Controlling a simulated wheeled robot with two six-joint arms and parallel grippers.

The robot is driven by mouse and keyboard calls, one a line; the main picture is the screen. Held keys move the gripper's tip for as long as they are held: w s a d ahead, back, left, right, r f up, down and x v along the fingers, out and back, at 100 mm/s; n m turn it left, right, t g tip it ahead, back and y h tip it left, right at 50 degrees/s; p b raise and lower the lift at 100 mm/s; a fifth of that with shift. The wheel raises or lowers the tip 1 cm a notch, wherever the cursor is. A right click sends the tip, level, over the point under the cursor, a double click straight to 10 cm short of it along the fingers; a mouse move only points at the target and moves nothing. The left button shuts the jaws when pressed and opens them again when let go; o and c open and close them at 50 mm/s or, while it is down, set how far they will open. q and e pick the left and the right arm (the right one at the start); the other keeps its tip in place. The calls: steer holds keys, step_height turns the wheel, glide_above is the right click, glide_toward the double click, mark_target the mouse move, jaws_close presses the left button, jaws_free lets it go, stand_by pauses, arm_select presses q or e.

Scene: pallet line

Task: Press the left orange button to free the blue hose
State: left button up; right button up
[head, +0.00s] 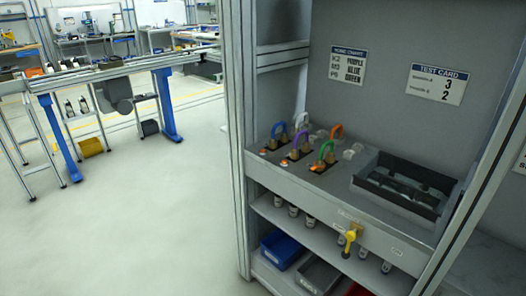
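The blue hose (279,129) is a small loop standing at the left end of the front row on the grey shelf panel. Its lower end sits in a brownish fitting on a dark plate. A small orange button (264,151) lies in front of it, at the far left of the panel. More orange spots lie in front of the purple hose (294,142) and the green hose (327,149). Whether the blue hose is locked or loose is too small to tell. Neither of my grippers is in view.
A white hose (301,119) and an orange hose (337,131) stand behind. A dark tray (432,208) sits to the right. A yellow valve handle (349,241) sticks out below the front edge. A grey post (238,150) stands left; open floor (150,230) lies beyond it.

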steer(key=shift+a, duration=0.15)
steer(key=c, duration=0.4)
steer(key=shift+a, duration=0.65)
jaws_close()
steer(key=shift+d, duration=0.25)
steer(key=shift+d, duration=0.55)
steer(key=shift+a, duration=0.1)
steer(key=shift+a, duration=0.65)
